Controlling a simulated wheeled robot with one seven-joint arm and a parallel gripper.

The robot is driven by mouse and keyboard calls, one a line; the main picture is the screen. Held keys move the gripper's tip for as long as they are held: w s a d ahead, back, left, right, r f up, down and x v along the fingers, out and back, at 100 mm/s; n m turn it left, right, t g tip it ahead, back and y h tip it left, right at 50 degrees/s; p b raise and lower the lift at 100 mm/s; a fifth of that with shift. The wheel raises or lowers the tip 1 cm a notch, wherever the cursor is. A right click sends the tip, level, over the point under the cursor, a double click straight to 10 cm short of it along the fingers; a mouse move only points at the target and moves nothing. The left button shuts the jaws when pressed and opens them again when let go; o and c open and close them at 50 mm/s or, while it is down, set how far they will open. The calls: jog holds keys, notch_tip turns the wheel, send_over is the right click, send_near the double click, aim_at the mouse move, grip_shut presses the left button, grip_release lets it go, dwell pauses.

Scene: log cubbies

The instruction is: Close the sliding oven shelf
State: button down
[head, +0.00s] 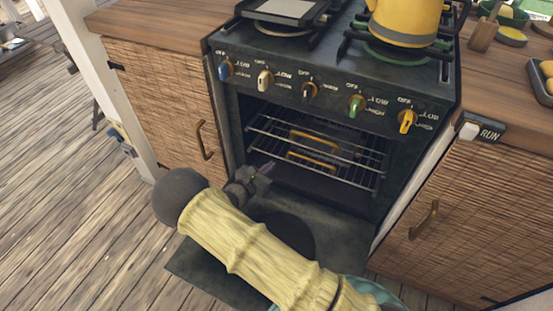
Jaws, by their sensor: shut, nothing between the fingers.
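The oven (330,110) stands in the middle of the head view, with its door (345,243) folded down flat in front. Inside the open cavity is the sliding wire shelf (345,176), made of thin metal bars. Its front edge shows near the cavity mouth; how far it is pulled out is hard to tell. My gripper (266,170) is shut and empty, just in front of the left front part of the shelf. I cannot tell whether it touches the shelf. My arm covers part of the lowered door.
Knobs (309,90) line the oven front above the cavity. A yellow kettle (405,20) and a pan (290,10) stand on the stove top. Wooden cabinets with handles (205,141) flank the oven. Wooden floor (90,220) lies clear at left.

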jog(key=p+v, duration=0.1)
jog(key=v, duration=0.5)
jog(key=shift+s+a, duration=0.2)
jog(key=shift+s, duration=0.05)
jog(key=shift+r, duration=0.15)
jog(key=s+d+r+m+g, duration=0.2)
jog(key=d+r+m+g, duration=0.1)
jog(key=d+m+g, duration=0.5)
jog(key=s+d+r+m+g, duration=0.3)
jog(key=d+m, duration=0.2)
jog(key=d, duration=0.4)
jog(key=s+d+r+m+y, duration=0.8)
jog(key=s+d+r+m, duration=0.4)
jog(key=m, duration=0.5)
notch_tip(320, 180, up, 33)
jog(key=w+a+p, duration=0.1)
jog(key=a+p, duration=0.1)
jog(key=p, duration=3.1)
jog(key=shift+w+a, duration=0.25)
jog(key=shift+w, duration=0.05)
